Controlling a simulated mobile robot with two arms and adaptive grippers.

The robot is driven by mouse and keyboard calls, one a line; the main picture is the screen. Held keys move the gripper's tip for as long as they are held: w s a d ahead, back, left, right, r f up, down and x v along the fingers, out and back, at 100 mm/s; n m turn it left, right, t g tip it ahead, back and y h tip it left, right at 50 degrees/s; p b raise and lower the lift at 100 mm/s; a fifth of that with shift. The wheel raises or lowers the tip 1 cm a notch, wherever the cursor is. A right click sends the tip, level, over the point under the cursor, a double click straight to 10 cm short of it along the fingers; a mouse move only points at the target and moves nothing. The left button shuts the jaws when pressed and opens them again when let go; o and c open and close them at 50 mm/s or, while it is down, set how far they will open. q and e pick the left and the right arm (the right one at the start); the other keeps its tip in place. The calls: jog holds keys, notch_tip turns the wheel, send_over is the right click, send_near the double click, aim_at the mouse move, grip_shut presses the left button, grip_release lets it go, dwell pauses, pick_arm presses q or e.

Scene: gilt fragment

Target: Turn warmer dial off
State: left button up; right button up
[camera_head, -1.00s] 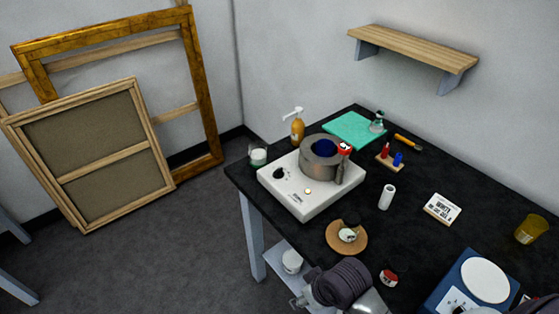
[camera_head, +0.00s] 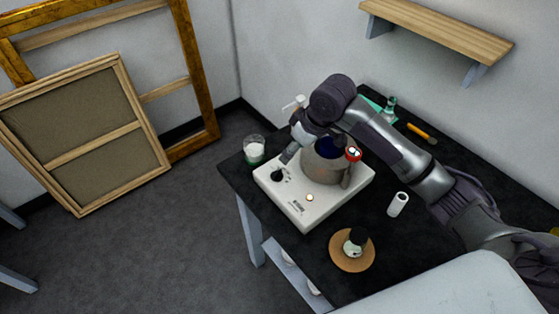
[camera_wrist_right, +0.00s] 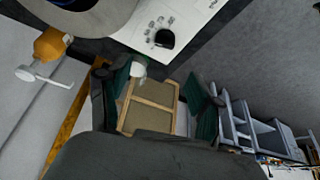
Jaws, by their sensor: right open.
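The warmer (camera_head: 305,211) is a white box on the black table, with a grey pot (camera_head: 322,168) on top. Its black dial (camera_head: 277,175) is at the left end of the box and also shows in the right wrist view (camera_wrist_right: 165,38), with printed marks around it. A small round light (camera_head: 310,198) sits on the front part. My right gripper (camera_head: 288,156) hangs beside the pot, just above the dial in the head view. In the wrist view its fingers (camera_wrist_right: 160,80) are apart and empty, with the dial beyond them. My left gripper is out of view.
A glass jar (camera_head: 254,152) stands left of the warmer. An amber pump bottle (camera_wrist_right: 50,45) is near the pot. A red-capped item (camera_head: 353,154) is at the pot's rim.

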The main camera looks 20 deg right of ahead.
aim_at(278, 172)
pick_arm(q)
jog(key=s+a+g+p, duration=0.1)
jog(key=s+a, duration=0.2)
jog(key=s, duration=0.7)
pick_arm(e)
jog(key=x, duration=0.8)
jog(key=shift+s+a+f+p, duration=0.2)
jog(key=shift+s+f+p, duration=0.05)
jog(key=shift+s+p, duration=0.05)
jog(key=shift+x, duration=1.2)
jog(key=shift+w+a+f, duration=0.1)
jog(key=shift+a+f, duration=0.1)
jog(key=shift+f, duration=0.2)
jog(key=shift+w+f, duration=0.1)
jog(key=shift+c, duration=0.8)
jog(key=c, duration=1)
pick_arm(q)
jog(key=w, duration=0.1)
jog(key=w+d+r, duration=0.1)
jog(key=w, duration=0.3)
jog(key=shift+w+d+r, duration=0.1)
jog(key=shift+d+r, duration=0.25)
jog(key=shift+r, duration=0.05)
